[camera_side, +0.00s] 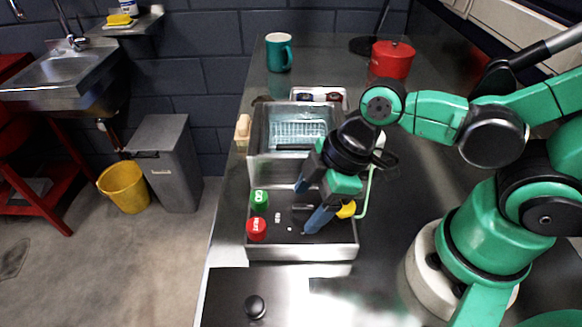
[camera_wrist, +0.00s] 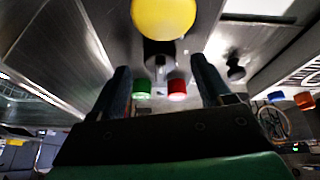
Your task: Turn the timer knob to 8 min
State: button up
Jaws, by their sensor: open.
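A metal machine (camera_side: 300,253) with a dark sloping control panel stands on the bench. The panel carries a green button (camera_side: 259,201), a red button (camera_side: 256,229), a yellow part (camera_side: 346,210) and a dark knob (camera_side: 301,213), which seems to be the timer knob. My gripper (camera_side: 305,207) is open over the panel, its blue fingers on either side of the dark knob. In the wrist view, the knob (camera_wrist: 160,52) shows between and beyond the fingertips (camera_wrist: 160,72). I cannot tell whether they touch it. The dial marks and pointer are not readable.
The machine's tank with a wire basket (camera_side: 298,135) lies behind the panel. A teal mug (camera_side: 279,53) and red pot (camera_side: 391,60) stand farther back. A small black knob-like object (camera_side: 255,307) is at the bench's front. The bench right of the machine looks clear.

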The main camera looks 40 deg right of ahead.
jog(key=shift+w+a+f, duration=0.1)
jog(key=shift+a+f, duration=0.05)
jog(key=shift+f, duration=0.35)
grip_shut()
